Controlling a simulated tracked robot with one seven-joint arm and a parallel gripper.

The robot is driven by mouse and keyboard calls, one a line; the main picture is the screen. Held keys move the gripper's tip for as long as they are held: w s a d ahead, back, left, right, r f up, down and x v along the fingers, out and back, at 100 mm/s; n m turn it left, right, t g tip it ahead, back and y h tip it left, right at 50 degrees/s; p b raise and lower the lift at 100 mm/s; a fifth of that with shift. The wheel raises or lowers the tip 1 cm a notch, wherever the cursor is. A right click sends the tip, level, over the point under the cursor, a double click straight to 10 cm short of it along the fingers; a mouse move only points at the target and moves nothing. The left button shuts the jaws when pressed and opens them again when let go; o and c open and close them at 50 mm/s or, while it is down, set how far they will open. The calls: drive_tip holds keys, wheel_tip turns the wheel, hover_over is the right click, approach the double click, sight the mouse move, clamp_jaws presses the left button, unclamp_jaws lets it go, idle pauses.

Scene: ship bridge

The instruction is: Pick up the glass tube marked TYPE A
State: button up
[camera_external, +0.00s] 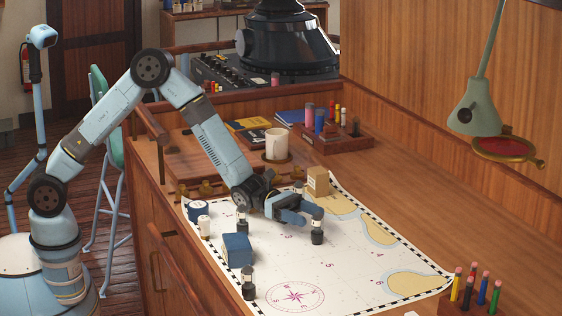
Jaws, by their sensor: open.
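Several small tubes with dark bases and pale upper parts stand on the chart (340,275). One tube (317,236) is right at my gripper (311,214). Another tube (242,224) stands left of the gripper, one tube (248,290) is at the near left by the compass rose, and a small one (298,187) is behind the gripper. The markings are too small to read, so I cannot tell which is TYPE A. My gripper is open, low over the chart, its fingers pointing right. Whether the nearest tube is between the fingers or beside them is unclear.
A blue box (237,250), a white-and-dark cylinder (205,228), a round blue container (198,209) and a tan box (318,181) stand on the chart. A mug (277,143) and a wooden rack (338,141) are behind. A pencil holder (470,303) is near right. The chart's right part is clear.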

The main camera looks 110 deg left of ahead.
sight(323, 222)
drive_tip(key=x, duration=0.6)
drive_tip(key=c, duration=1)
